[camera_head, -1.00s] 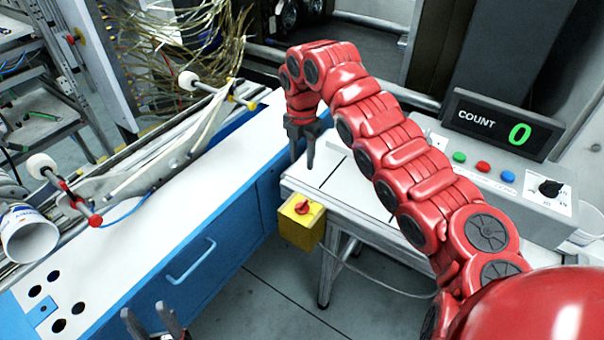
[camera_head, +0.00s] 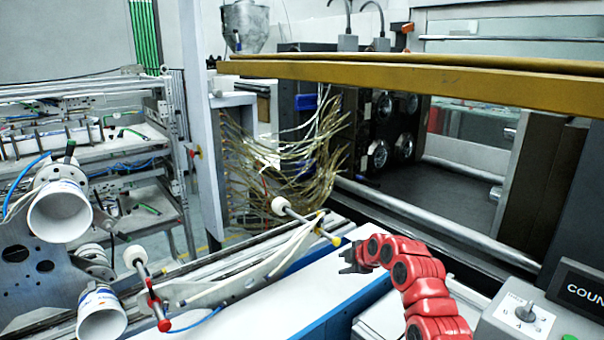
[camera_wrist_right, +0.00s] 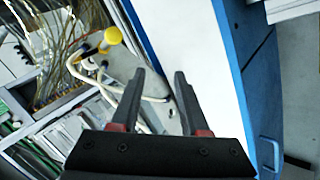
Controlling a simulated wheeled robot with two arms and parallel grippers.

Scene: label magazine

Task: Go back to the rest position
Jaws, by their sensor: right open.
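My right gripper (camera_head: 350,258) is at the end of the red arm in the head view, above the white top of the blue cabinet. In the right wrist view its two dark fingers (camera_wrist_right: 160,100) stand apart with nothing between them. The white cabinet top (camera_wrist_right: 185,40) lies below and beyond the fingers. My left gripper does not show in the head view now.
White cups (camera_head: 60,210) sit on a metal frame at the left. A yellow beam (camera_head: 420,80) crosses the upper view. A grey control box (camera_head: 525,315) stands at lower right.

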